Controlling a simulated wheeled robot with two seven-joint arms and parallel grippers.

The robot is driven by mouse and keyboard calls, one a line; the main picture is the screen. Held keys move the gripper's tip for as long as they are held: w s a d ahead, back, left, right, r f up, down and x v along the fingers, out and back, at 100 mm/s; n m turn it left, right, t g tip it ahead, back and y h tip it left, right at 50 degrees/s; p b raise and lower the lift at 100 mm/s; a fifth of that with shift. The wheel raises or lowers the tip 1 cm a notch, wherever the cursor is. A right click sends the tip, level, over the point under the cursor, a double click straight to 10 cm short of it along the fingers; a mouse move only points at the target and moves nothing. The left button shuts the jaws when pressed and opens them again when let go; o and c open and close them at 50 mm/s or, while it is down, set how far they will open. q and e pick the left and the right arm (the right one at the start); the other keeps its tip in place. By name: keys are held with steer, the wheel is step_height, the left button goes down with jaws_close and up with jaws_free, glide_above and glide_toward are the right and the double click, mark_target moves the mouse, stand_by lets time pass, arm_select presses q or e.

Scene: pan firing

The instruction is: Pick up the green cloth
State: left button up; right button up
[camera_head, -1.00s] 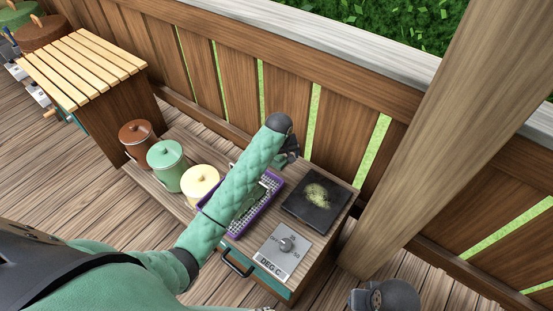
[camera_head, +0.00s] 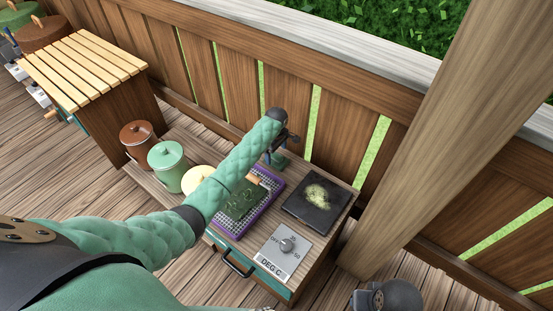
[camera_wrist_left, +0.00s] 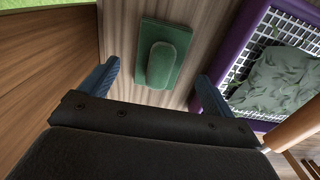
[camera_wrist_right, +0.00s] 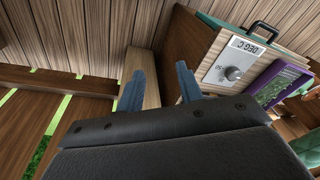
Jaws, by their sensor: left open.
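The green cloth (camera_wrist_left: 163,55) shows in the left wrist view as a dark green rectangle with a raised rounded middle, lying on the wooden top beside a purple-rimmed tray. In the head view it is a small green patch (camera_head: 279,161) just below my left gripper (camera_head: 284,146). In the left wrist view my left gripper (camera_wrist_left: 157,76) is open, with its fingers apart on either side of the cloth and nothing held. I cannot tell how high it is above the top. My right gripper (camera_wrist_right: 160,82) is open and empty, away from the cloth.
The purple tray (camera_head: 271,203) with a mesh and green leaves lies close to the cloth. A dark hot plate (camera_head: 298,211) and a dial panel (camera_head: 275,255) are to its right. Lidded canisters (camera_head: 165,175) stand left. A wooden fence (camera_head: 285,98) runs behind.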

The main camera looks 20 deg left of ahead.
mark_target(276, 154)
arm_select(q)
step_height(276, 154, down, 2)
steer(key=shift+f, duration=0.65)
steer(key=c, duration=1.1)
arm_select(e)
steer(key=f, duration=0.1)
steer(key=w+f, duration=0.1)
steer(key=f, duration=0.1)
steer(key=shift+w+a+f, duration=0.1)
steer(key=shift+w, duration=0.05)
arm_select(q)
steer(key=shift+r, duration=0.1)
steer(key=shift+r, duration=0.15)
steer(key=r, duration=0.3)
steer(key=shift+s+d+r+b, duration=0.1)
steer(key=shift+d+r+b, duration=0.1)
steer(key=shift+r+b, duration=0.15)
steer(key=shift+s+d+r+b, duration=0.15)
steer(key=shift+s+d+r, duration=1)
steer(key=shift+s, duration=0.3)
steer(key=shift+s+d+r+b, duration=0.2)
steer(key=shift+s+d+r, duration=1)
steer(key=shift+s, duration=0.3)
steer(key=shift+s+d+r+b, duration=0.15)
steer(key=shift+s+d+r, duration=1)
steer(key=shift+s, duration=0.3)
arm_select(e)
steer(key=shift+s+a+r+y, duration=0.3)
steer(key=shift+a+r, duration=0.35)
steer(key=shift+r, duration=0.1)
